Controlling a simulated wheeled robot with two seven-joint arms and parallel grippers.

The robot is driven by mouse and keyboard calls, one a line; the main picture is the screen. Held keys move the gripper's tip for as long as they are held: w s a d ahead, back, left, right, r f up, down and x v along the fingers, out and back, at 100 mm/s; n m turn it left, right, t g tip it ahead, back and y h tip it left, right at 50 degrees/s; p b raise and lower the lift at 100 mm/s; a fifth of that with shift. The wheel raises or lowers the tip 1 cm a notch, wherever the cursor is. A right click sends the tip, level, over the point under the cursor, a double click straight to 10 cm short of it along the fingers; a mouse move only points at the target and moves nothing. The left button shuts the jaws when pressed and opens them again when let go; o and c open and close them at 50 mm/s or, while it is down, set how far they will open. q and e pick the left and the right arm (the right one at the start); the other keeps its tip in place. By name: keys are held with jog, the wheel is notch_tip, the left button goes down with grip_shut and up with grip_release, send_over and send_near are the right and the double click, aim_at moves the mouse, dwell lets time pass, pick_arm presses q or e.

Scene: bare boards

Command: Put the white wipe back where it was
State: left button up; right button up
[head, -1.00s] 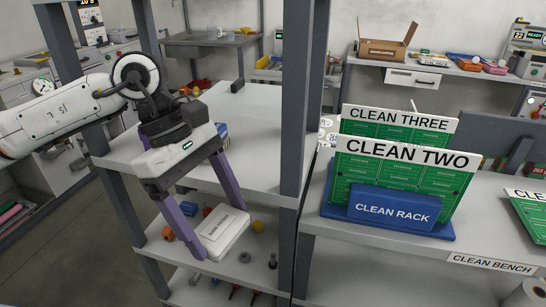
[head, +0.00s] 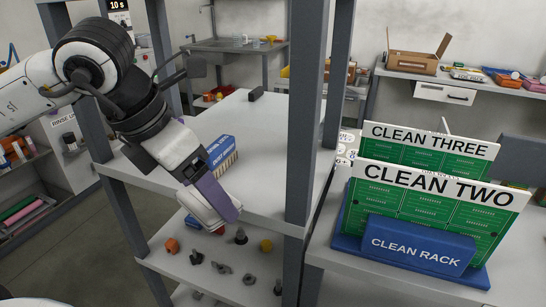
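The white wipe (head: 198,208) is a flat white pad or pack, seen partly edge-on behind a purple finger. My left gripper (head: 218,208) comes in from the left and points down beside the front edge of the upper shelf (head: 262,150). It appears shut on the white wipe; the near finger covers much of it, and the far finger is hidden. The wipe is above the lower shelf (head: 215,250). My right gripper is not in view.
A blue and tan box (head: 222,155) stands on the upper shelf close behind the gripper. A grey post (head: 305,120) rises to its right. Loose bolts and nuts (head: 222,268) lie on the lower shelf. A blue clean rack (head: 420,245) holds green boards at right.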

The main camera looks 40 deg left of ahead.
pick_arm(q)
jog(key=w+p, duration=0.1)
jog(key=w, duration=0.2)
jog(key=w+d+p, duration=0.1)
jog(key=w, duration=0.3)
jog(key=w+p, duration=0.1)
jog(key=w, duration=0.3)
jog(key=shift+w+d, duration=0.2)
jog(key=shift+d, duration=0.2)
jog(key=w, duration=0.1)
jog(key=w+p, duration=0.1)
jog(key=w, duration=0.1)
jog(key=shift+d+r, duration=0.15)
jog(key=shift+d, duration=0.15)
jog(key=shift+x, duration=0.9)
jog(key=shift+s+a, duration=0.1)
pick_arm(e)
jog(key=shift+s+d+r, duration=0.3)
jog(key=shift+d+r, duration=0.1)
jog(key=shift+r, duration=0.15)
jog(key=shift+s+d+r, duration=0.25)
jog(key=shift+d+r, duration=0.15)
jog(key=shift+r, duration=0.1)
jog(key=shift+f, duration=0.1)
